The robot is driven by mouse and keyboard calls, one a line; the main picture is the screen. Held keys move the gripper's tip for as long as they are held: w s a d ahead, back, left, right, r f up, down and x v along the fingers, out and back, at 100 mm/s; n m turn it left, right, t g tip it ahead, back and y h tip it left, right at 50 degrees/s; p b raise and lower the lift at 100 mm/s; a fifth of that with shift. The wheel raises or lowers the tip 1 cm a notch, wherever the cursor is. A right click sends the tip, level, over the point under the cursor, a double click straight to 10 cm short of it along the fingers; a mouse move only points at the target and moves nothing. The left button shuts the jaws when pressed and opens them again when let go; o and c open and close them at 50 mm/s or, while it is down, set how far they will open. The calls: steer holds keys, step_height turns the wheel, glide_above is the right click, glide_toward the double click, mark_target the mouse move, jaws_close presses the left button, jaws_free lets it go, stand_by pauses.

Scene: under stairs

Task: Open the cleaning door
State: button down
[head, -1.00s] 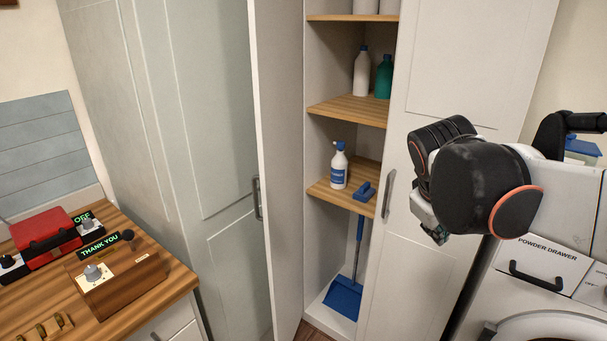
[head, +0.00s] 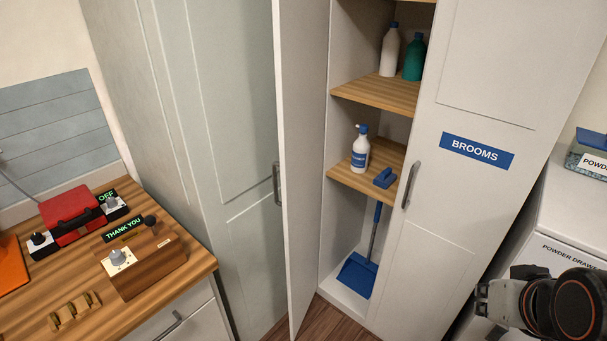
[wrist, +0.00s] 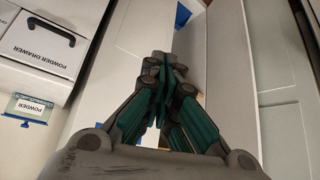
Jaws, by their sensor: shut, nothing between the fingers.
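The open cabinet door (head: 300,170) stands swung out toward me, its edge facing the camera, with a grey handle (head: 277,184) on its left face. No label shows on it from here. Behind it the cabinet's shelves are exposed. The right door (head: 440,200), labelled BROOMS, is closed and has its own handle (head: 410,184). My gripper (head: 482,300) is at the lower right in the head view, in front of the washing machine and apart from both doors. In the wrist view the gripper (wrist: 160,70) has its fingers together with nothing between them.
Shelves hold a spray bottle (head: 360,149), other bottles and a blue brush (head: 384,178); a blue dustpan (head: 357,275) stands below. The powder drawer (wrist: 45,40) shows upside down in the wrist view.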

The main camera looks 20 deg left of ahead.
steer(key=w+a+n+g+y+b, duration=0.2)
steer(key=w+a+n+y+b, duration=0.5)
steer(key=w+a, duration=1.4)
steer(key=n+g+y+b, duration=0.2)
steer(key=n+y+b, duration=0.3)
steer(key=n+y, duration=0.5)
glide_toward(273, 172)
steer(key=shift+a+f+m+y, duration=0.1)
steer(key=shift+a+m+y, duration=0.2)
steer(key=shift+a+y, duration=0.1)
steer(key=a, duration=0.6)
steer(key=w+a+p, duration=0.1)
steer(key=a, duration=0.1)
steer(key=shift+a, duration=0.4)
steer(key=shift+d, duration=0.1)
